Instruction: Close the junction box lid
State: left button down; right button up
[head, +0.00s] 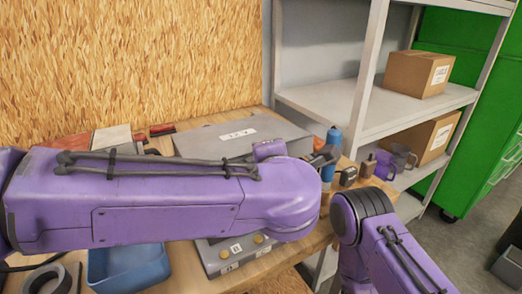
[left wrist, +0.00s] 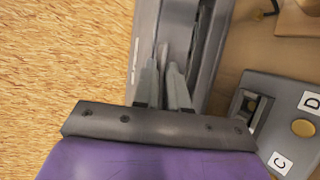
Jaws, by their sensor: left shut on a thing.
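The grey junction box (head: 222,137), with a white label on its flat lid, sits on the workbench against the wooden wall. How far the lid stands from closed cannot be told here. My left arm crosses in front and hides the box's near side. The exact contact is partly hidden. My right arm shows at lower right, but its gripper is out of view.
A grey button panel (head: 217,262) and a blue tray (head: 125,268) lie in front, below my left arm. A shelf (head: 330,108) stands behind.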

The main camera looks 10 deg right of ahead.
pick_arm(q)
jog(key=shift+a+f, duration=0.1)
jog(key=shift+f, duration=0.4)
jog(key=c, duration=1.3)
grip_release()
jog(key=shift+s, duration=0.1)
jog(key=shift+o, duration=0.2)
jog(key=shift+a+r, duration=0.15)
jog(key=v, duration=1)
jog(key=shift+s, duration=0.35)
jog(key=shift+r, duration=0.1)
